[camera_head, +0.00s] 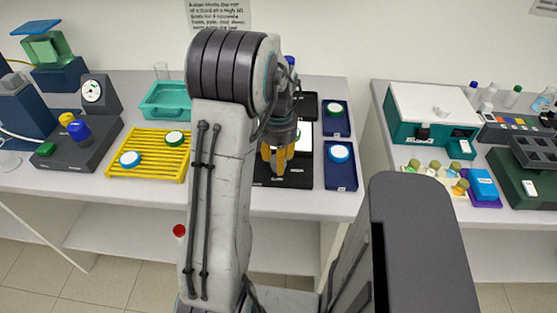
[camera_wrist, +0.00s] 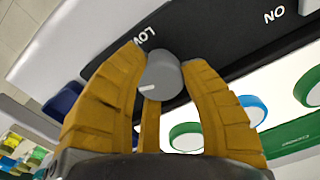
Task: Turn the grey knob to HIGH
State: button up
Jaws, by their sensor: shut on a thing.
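The grey knob (camera_wrist: 165,72) sits on the black front panel (camera_wrist: 210,50) of a lit unit in the wrist view. Its white pointer mark is on the side facing my gripper, toward the lower left. The printed word LOW (camera_wrist: 145,38) is just above the knob, partly hidden by a finger; I cannot see a HIGH label. My gripper (camera_wrist: 162,62) has its yellow fingers around the knob, shut on it. In the head view my gripper (camera_head: 278,160) points down at the black unit (camera_head: 298,178), and the knob is hidden there.
A yellow rack (camera_head: 148,170) with round discs stands left of the unit, and a blue tray (camera_head: 341,178) stands close on its right. A teal bin (camera_head: 165,103) is behind the rack. A gap separates this table from the right one with a white-topped box (camera_head: 430,105).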

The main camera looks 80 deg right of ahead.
jog(key=shift+f+n, duration=0.1)
jog(key=shift+n, duration=1.6)
jog(key=shift+a+n, duration=0.1)
jog(key=shift+n, duration=0.2)
jog(key=o, duration=1.2)
notch_tip(320, 180, up, 12)
jog(key=shift+r, duration=0.1)
